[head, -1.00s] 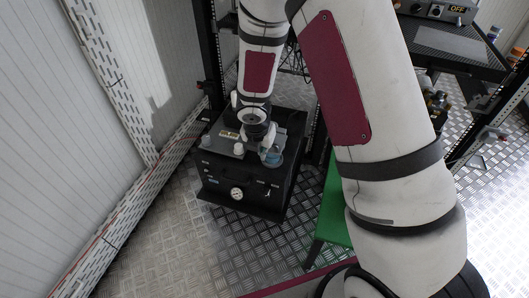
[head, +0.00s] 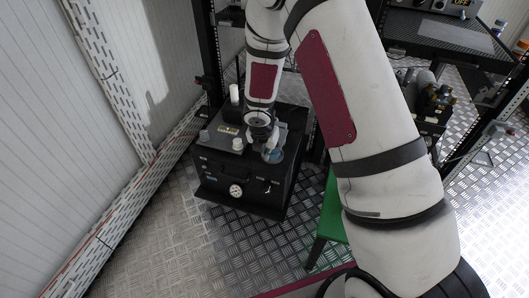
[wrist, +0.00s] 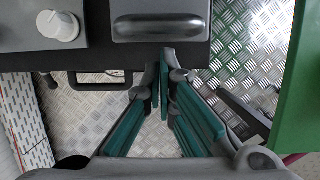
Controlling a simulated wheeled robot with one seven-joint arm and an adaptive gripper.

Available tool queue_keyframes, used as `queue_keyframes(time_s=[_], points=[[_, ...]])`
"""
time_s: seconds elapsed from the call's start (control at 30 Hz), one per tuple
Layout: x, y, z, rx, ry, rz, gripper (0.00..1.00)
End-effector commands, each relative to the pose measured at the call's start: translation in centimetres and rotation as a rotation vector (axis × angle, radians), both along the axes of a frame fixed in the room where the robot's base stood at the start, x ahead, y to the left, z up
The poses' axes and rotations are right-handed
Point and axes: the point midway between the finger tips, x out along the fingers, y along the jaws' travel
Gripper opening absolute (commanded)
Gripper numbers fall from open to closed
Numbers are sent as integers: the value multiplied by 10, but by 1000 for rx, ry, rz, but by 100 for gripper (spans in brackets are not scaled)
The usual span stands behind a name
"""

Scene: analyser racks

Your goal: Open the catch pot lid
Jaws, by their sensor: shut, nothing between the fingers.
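A black box unit (head: 215,178) with a round gauge on its front stands on the floor. In the wrist view, a grey block with a dark rounded bar (wrist: 160,27) lies just beyond my fingertips; I cannot tell whether this is the pot's lid. My gripper (wrist: 163,62) is shut and empty, its teal-padded fingers meeting just short of the block. In the head view my wrist hangs over the unit's top and partly hides the vessel and the panel.
White knobs (head: 238,145) stand on the unit's top panel; one also shows in the wrist view (wrist: 58,25). A green bench (head: 333,225) stands to the right. A white wall (head: 50,120) and dark rack posts are close by. Metal plate floor lies in front.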

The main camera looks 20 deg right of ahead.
Motion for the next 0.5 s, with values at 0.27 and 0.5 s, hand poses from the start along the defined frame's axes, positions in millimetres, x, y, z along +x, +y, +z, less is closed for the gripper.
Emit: queue_keyframes(time_s=[0.27, 0.5], points=[[8, -6, 17, 0, 0, -1, 0], [9, -8, 19, 0, 0, -1, 0]])
